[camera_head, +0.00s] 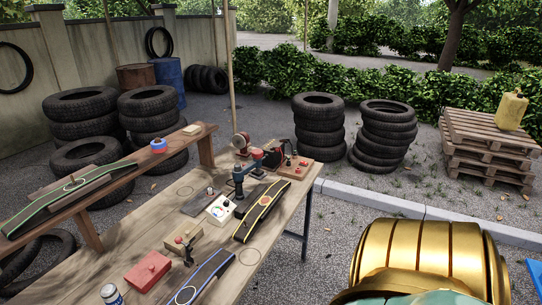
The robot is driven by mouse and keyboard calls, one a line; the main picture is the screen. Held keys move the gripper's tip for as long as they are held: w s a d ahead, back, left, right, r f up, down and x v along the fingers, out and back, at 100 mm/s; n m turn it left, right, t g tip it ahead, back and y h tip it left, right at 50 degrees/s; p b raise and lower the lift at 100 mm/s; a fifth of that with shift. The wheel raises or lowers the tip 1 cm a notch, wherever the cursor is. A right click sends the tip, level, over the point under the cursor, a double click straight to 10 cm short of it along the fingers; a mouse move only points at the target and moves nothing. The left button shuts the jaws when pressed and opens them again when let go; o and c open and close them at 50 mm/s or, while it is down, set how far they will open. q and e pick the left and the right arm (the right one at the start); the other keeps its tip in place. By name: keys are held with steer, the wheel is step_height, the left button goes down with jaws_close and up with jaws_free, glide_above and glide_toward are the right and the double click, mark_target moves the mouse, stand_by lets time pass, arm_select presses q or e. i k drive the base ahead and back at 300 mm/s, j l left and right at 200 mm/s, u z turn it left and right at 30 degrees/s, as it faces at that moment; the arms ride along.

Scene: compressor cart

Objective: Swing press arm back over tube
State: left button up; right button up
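A dark blue press (238,180) stands upright on the workbench. Its blue-and-red arm (256,157) seems to reach to the right, toward the far end, but it is small and partly merges with the tools behind. A black tube section with yellow edges (262,212) lies in front of and right of the press, with an orange round patch (265,200) on it. The arm does not appear to lie over this patch. A blue-edged tube section (203,279) lies at the near end, and a green-edged one (70,192) lies on the raised plank. Neither gripper shows.
The workbench (150,236) also holds a white gauge box (220,210), a red box (148,270), a knobbed wooden block (183,240) and a can (111,294). A gold rounded part, apparently mine, fills the lower right. Tyre stacks (319,125) and pallets (488,145) stand behind.

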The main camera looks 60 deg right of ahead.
mark_target(255, 163)
steer(key=l, duration=0.6)
steer(key=l+z, duration=0.1)
steer(key=l, duration=0.5)
steer(key=i+l, duration=0.15)
steer(key=l, duration=0.45)
steer(key=l+z, duration=0.1)
steer(key=l, duration=0.45)
steer(key=i+l, duration=0.1)
steer(key=l, duration=0.5)
steer(key=i+l+z, duration=0.1)
steer(key=l, duration=0.5)
steer(key=i+l, duration=0.1)
steer(key=l, duration=0.5)
